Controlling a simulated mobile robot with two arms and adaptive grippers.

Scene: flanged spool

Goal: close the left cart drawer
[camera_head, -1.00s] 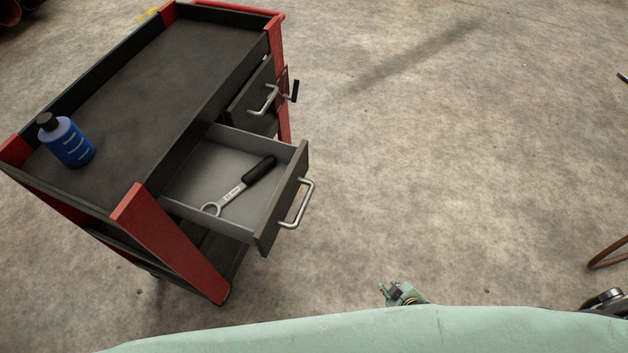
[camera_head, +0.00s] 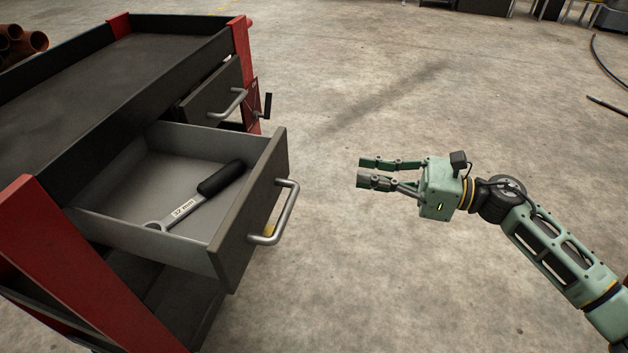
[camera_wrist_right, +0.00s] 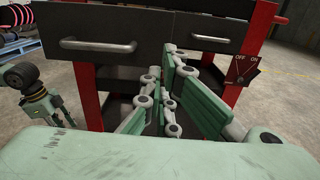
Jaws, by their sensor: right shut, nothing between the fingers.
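The left cart drawer (camera_head: 245,215) is pulled far out of the dark cart, with a metal bar handle (camera_head: 283,215) on its front. A wrench (camera_head: 185,209) with a black grip lies inside it. In the right wrist view the drawer front (camera_wrist_right: 100,22) and handle (camera_wrist_right: 98,46) are ahead at the upper left. My right gripper (camera_head: 361,171) is shut and empty, to the right of the handle, apart from it and pointing towards the cart. Its fingers also show in the right wrist view (camera_wrist_right: 168,85). A green and dark arm end (camera_wrist_right: 42,105) at that view's left looks like my left gripper; its fingers are unclear.
The cart's other drawer (camera_head: 215,92) is beyond, with its own handle. A red switch plate (camera_wrist_right: 243,68) marked OFF and ON sits on the cart's corner post. The cart top (camera_head: 90,80) is bare where visible.

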